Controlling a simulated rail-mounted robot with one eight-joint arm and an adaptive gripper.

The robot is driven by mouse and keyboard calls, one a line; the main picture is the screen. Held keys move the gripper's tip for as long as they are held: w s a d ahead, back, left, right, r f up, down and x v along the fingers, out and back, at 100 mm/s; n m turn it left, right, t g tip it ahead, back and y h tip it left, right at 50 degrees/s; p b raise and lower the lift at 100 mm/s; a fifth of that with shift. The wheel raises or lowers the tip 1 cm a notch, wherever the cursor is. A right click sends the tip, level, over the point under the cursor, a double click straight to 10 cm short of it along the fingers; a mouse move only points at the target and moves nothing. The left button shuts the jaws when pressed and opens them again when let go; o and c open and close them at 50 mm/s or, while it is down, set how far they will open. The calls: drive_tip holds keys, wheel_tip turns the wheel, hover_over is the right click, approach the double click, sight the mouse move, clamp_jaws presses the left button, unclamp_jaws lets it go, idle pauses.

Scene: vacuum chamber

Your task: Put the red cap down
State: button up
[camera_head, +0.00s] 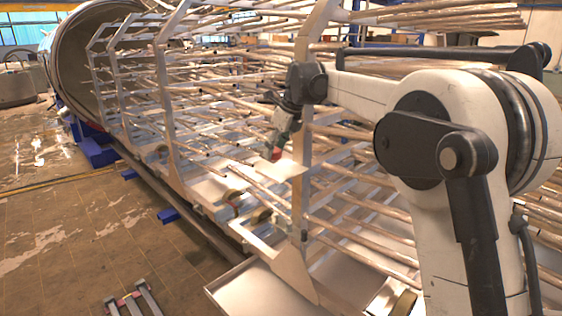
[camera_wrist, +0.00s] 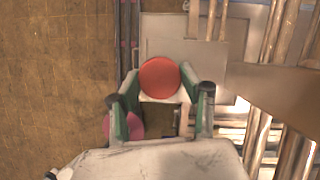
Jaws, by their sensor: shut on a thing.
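The red cap (camera_wrist: 160,78) shows in the wrist view as a round red disc at the tips of my gripper (camera_wrist: 161,92). My gripper is shut on it, with a green-sided finger on each side. In the head view the red cap (camera_head: 276,155) is a small red spot at the lower end of my gripper (camera_head: 278,146), which points down inside the metal frame. A pale flat plate (camera_wrist: 165,35) lies beyond the cap in the wrist view. I cannot tell how far the cap is above it.
A rack of metal tubes (camera_head: 345,222) and upright frame ribs (camera_head: 162,100) surround my gripper closely. The round chamber opening (camera_head: 70,62) is at the back left. A pinkish round thing (camera_wrist: 121,127) shows partly behind my left finger. Open floor (camera_head: 60,230) lies left.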

sight(278, 171)
drive_tip(key=shift+w+d+f, duration=0.8)
drive_tip(key=shift+w+d, duration=0.1)
drive_tip(key=shift+w, duration=0.1)
drive_tip(key=shift+f+p, duration=0.65)
drive_tip(key=shift+f, duration=1.35)
drive_tip(key=shift+f, duration=0.15)
drive_tip(key=o, duration=0.8)
